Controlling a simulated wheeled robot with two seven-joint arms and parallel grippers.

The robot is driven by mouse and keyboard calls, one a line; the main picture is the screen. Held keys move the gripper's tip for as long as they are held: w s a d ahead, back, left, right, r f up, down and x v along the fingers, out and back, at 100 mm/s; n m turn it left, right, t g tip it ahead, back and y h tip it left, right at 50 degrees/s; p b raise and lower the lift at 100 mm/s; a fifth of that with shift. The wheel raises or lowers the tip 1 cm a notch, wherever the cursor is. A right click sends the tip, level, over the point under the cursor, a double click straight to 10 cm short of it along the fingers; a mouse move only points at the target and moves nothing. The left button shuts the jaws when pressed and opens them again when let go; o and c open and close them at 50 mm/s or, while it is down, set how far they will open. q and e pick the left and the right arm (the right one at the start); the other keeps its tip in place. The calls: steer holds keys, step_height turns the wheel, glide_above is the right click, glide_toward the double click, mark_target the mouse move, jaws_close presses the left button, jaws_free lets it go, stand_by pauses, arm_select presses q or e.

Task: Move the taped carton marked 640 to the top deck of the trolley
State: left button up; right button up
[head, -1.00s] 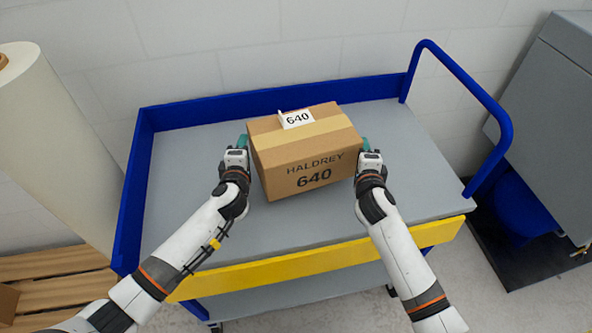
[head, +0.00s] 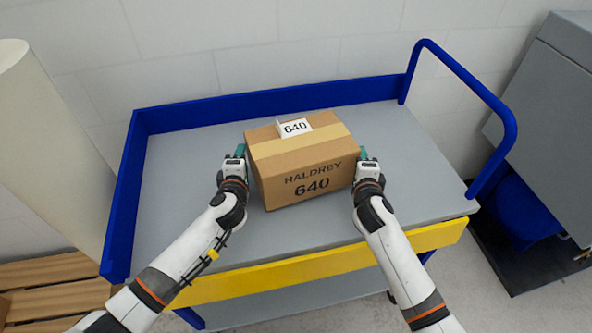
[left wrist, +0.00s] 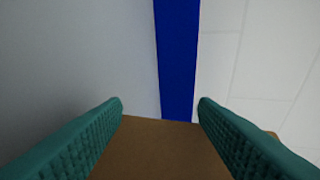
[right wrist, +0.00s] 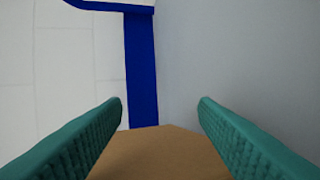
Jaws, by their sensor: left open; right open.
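The brown taped carton (head: 305,163) marked HALDREY 640, with a white 640 label on its top, is upright over the grey top deck (head: 405,150) of the trolley, near its middle. It appears to rest on the deck. My left gripper (head: 240,152) is at the carton's left side and my right gripper (head: 362,154) at its right side. Both are open. Each wrist view shows brown carton between and below the spread green fingers, in the left wrist view (left wrist: 160,150) and the right wrist view (right wrist: 160,155). Whether the fingers touch it is unclear.
A blue rail (head: 270,107) runs along the back and left of the deck, and a blue handle (head: 470,85) stands at the right. A yellow strip (head: 300,270) lines the front edge. Bare deck lies left and right of the carton. A pale roll (head: 45,150) stands left.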

arm_select(q)
steer(key=shift+s+d+f+b, duration=0.15)
steer(key=shift+d+f+b, duration=0.5)
steer(key=shift+d+f, duration=0.15)
arm_select(e)
steer(key=shift+a+f, duration=0.6)
steer(key=shift+f, duration=0.2)
steer(key=shift+r, duration=0.1)
arm_select(q)
steer(key=shift+a, duration=0.15)
arm_select(e)
steer(key=shift+s+d, duration=0.1)
arm_select(q)
steer(key=shift+a, duration=0.35)
arm_select(e)
steer(key=shift+d, duration=0.4)
arm_select(q)
steer(key=o, duration=0.4)
steer(key=shift+a, duration=0.45)
arm_select(e)
steer(key=shift+d, duration=0.4)
arm_select(q)
steer(key=shift+o, duration=0.2)
steer(key=shift+a, duration=0.1)
arm_select(e)
steer(key=shift+d, duration=0.1)
